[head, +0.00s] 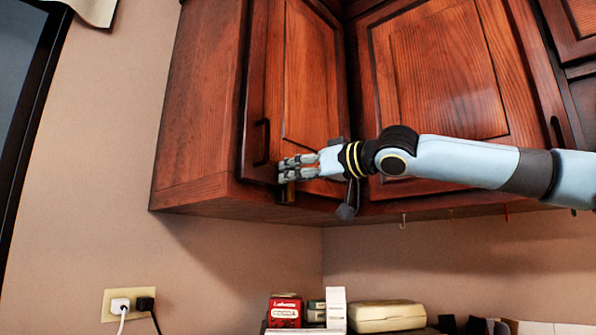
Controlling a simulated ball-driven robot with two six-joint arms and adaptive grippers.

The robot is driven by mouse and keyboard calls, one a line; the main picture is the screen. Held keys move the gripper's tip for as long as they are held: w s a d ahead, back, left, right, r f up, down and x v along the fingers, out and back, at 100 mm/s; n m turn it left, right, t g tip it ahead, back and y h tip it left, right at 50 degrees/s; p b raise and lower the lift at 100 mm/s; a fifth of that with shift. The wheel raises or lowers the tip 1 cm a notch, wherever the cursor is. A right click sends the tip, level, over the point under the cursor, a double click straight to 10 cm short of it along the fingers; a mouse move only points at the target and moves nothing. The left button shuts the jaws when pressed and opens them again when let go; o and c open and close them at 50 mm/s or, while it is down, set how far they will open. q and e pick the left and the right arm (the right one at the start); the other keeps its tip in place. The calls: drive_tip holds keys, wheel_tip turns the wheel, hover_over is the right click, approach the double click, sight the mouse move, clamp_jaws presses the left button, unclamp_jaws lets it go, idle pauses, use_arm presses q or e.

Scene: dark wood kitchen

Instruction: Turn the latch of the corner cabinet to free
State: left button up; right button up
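The corner cabinet (200,110) is reddish-brown wood and hangs on the wall, with a dark bar handle (262,142) on its left door. The left door looks closed. My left gripper is not in view.
A second cabinet door (440,75) is behind my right arm, with small hooks (403,220) under it. Below are a red box (285,311), a white carton (336,306) and a cream case (386,315). A wall outlet (129,304) holds two plugs.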

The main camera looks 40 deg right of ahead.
sight(275, 181)
clamp_jaws()
drive_tip(key=shift+a+n, duration=0.1)
drive_tip(key=shift+n, duration=0.2)
drive_tip(key=a+n+p, duration=0.1)
drive_tip(key=n, duration=0.2)
drive_tip(key=a+f+n, duration=0.1)
drive_tip(key=n, duration=0.2)
drive_tip(key=a+n+p, duration=0.1)
drive_tip(key=n, duration=0.1)
drive_tip(key=shift+s+a+f+n+p, duration=0.1)
drive_tip(key=shift+s+f+n+p, duration=0.05)
drive_tip(key=shift+n+p, duration=0.25)
drive_tip(key=shift+a+f+n, duration=0.2)
drive_tip(key=shift+f+n, duration=0.1)
drive_tip(key=shift+n, duration=0.6)
drive_tip(key=n, duration=0.1)
drive_tip(key=f+n, duration=0.1)
drive_tip(key=shift+a+n, duration=0.25)
drive_tip(key=shift+n, duration=0.15)
drive_tip(key=shift+a+f+n+b, duration=0.1)
drive_tip(key=shift+f+n+b, duration=0.3)
drive_tip(key=shift+n, duration=0.6)
drive_tip(key=shift+a+f+n+b, duration=0.15)
drive_tip(key=shift+f+n, duration=0.3)
drive_tip(key=shift+n, duration=0.55)
drive_tip(key=shift+d, duration=0.1)
